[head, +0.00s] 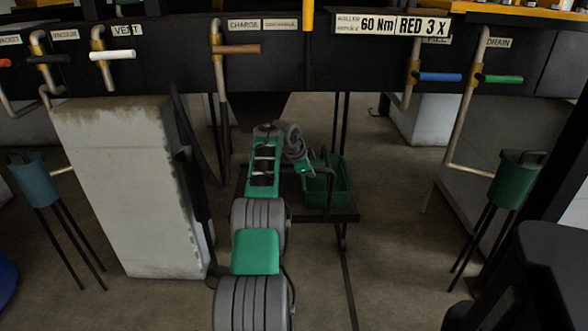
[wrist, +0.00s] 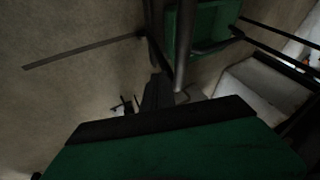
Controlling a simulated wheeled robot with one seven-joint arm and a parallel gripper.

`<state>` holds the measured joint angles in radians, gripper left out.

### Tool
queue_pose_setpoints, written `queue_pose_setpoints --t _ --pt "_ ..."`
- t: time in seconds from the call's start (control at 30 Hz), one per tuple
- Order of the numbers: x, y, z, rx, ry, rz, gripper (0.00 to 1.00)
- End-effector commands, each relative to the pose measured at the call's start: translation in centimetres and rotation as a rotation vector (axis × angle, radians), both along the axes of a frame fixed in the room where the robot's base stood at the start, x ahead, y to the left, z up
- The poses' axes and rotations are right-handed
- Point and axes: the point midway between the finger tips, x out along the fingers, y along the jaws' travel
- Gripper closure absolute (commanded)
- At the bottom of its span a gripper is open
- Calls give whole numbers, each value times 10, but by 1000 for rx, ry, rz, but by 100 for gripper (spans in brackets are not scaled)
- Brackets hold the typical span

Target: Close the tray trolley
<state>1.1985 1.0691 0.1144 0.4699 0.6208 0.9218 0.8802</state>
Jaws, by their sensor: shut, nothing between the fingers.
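The tray trolley (head: 345,214) is a low dark platform under the black beam, in the middle of the head view. A green crate-like tray (head: 340,196) stands on it. The tray also shows at the top of the wrist view (wrist: 212,22). My gripper (wrist: 157,93) is shut and empty, with its dark fingers beside a grey bar (wrist: 185,48) near the tray. I cannot tell whether the fingers touch the bar. In the head view my arm hides the left part of the trolley and most of my gripper.
A black beam (head: 275,70) with labelled valves and pipes crosses above the trolley. A concrete block (head: 130,190) stands at left. A dark strip (head: 348,285) runs along otherwise open floor.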

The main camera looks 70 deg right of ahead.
Motion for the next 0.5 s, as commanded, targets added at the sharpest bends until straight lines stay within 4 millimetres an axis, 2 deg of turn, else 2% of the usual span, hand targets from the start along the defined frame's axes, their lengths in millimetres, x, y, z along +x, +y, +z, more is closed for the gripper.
queue_pose_setpoints --t 0.03,0.17,0.2,0.3,0.5 --pt "-1 2 -6 -1 -1 0 100" --pt "-6 7 -4 -1 0 -5 100" --pt "-3 13 15 -2 -1 -3 100" --pt "2 27 38 -2 -1 -3 100" --pt "10 51 74 1 0 -3 100"
